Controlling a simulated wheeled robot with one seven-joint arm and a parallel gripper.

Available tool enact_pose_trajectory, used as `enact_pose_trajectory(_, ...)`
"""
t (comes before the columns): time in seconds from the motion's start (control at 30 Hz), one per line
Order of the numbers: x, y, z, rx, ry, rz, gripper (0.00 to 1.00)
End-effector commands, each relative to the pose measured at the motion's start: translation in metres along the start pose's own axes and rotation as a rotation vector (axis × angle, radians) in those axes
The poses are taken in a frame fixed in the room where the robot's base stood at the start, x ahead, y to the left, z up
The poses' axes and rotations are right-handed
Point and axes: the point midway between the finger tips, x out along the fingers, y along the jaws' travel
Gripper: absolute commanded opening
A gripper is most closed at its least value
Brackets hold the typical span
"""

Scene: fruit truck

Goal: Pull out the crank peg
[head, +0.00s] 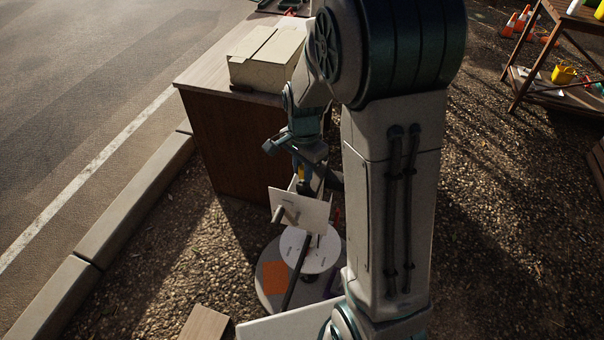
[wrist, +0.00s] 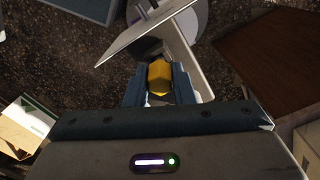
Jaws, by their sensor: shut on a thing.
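My gripper (wrist: 159,88) is shut on a short yellow peg (wrist: 159,75), taken here as the crank peg; its sides are held between the two blue-grey fingers. In the head view the yellow peg (head: 301,173) shows as a small patch below my wrist. A thin white panel (head: 312,208) stands just below it, with a dark rod (head: 284,213) sticking out from its near face. The same panel (wrist: 142,38) lies just beyond the fingertips in the wrist view. I cannot tell whether the peg is still seated in anything, as my gripper hides its lower end.
A round grey base (head: 270,299) with a white disc (head: 324,256), a dark bar and an orange patch is below the panel. A brown cabinet (head: 222,145) bearing a cardboard box (head: 266,56) stands close behind.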

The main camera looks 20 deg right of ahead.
Motion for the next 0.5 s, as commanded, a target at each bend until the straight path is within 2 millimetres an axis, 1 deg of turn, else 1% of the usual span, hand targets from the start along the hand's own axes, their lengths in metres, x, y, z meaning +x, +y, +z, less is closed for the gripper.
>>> enact_pose_trajectory(0.5, -0.0088, -0.0002, 0.0000, 0.000, 0.000, 0.000, 0.00)
